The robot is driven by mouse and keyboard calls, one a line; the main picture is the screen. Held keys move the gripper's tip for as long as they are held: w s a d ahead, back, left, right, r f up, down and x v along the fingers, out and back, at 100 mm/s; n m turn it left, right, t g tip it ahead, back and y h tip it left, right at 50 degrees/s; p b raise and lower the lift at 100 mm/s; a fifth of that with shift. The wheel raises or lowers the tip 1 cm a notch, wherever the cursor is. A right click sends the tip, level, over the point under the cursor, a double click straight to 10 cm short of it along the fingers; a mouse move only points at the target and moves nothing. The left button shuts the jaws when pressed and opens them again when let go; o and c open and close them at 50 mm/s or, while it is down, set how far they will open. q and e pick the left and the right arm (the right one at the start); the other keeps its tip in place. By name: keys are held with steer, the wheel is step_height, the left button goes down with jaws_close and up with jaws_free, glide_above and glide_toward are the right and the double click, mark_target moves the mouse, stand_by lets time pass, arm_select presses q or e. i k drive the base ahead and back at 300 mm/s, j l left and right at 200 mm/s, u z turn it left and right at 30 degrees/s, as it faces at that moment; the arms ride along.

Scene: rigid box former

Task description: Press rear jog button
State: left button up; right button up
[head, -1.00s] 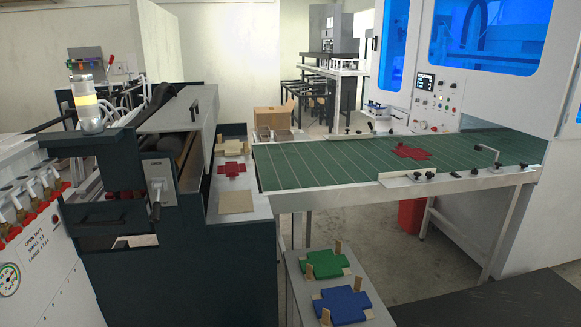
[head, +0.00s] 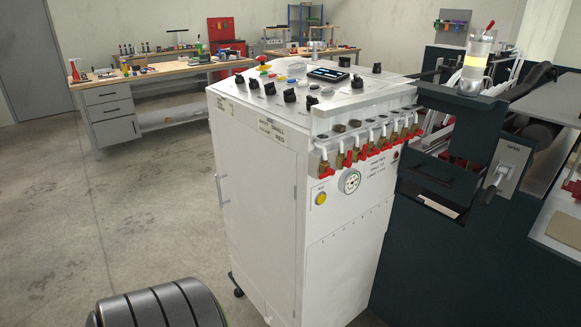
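A white control cabinet (head: 262,185) stands in the middle of the head view. Its top panel carries several black knobs, an emergency-stop button (head: 263,68), small coloured buttons (head: 281,79) and a dark display (head: 328,74). A round yellow button (head: 320,198) sits on the cabinet's right-hand face, below the red-handled valves. I cannot read which button is the rear jog button. Neither of my grippers is in view. A dark ribbed rounded part, likely mine, shows at the bottom left.
A row of red-handled valves (head: 370,150) and a pressure gauge (head: 349,182) are on the cabinet. Open floor (head: 110,220) lies to the left, before a wooden workbench (head: 150,78).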

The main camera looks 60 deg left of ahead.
mark_target(321, 199)
steer(key=u, duration=1.6)
